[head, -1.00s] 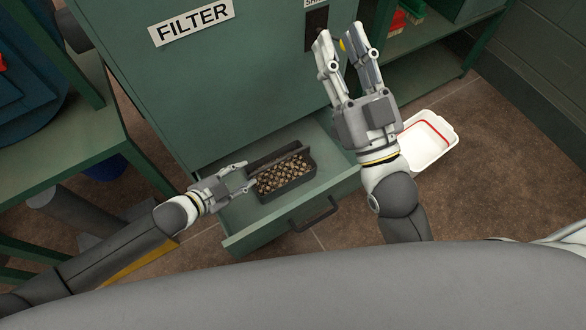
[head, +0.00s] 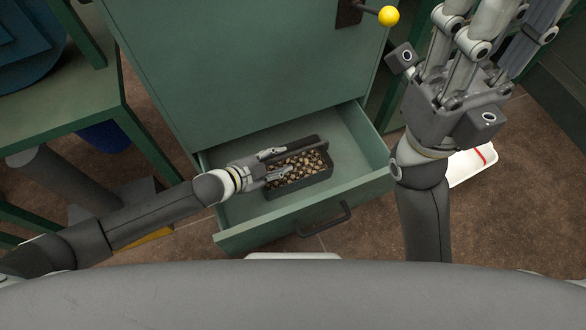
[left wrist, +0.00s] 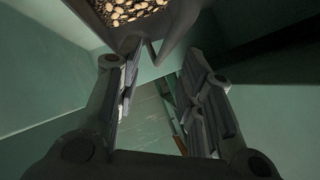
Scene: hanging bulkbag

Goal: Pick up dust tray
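The dust tray (head: 305,184) is a dark rectangular tray full of brown and tan lumps. It sits inside the open green drawer (head: 345,125). My left gripper (head: 281,162) is over the tray's left part, its two fingers apart. In the left wrist view the tray (left wrist: 184,22) is at the top, and a dark pointed part of it lies near the open fingers (left wrist: 160,68). I cannot tell whether they touch it. My right gripper (head: 485,55) is raised at the upper right, its fingertips cut off by the frame, with nothing visible in it.
The green filter cabinet (head: 235,70) stands behind the drawer, with a yellow-knobbed lever (head: 389,16) at its upper right. The drawer has a dark front handle (head: 325,219). A white tray with a red line (head: 470,166) lies on the floor. A green shelf (head: 60,125) is at left.

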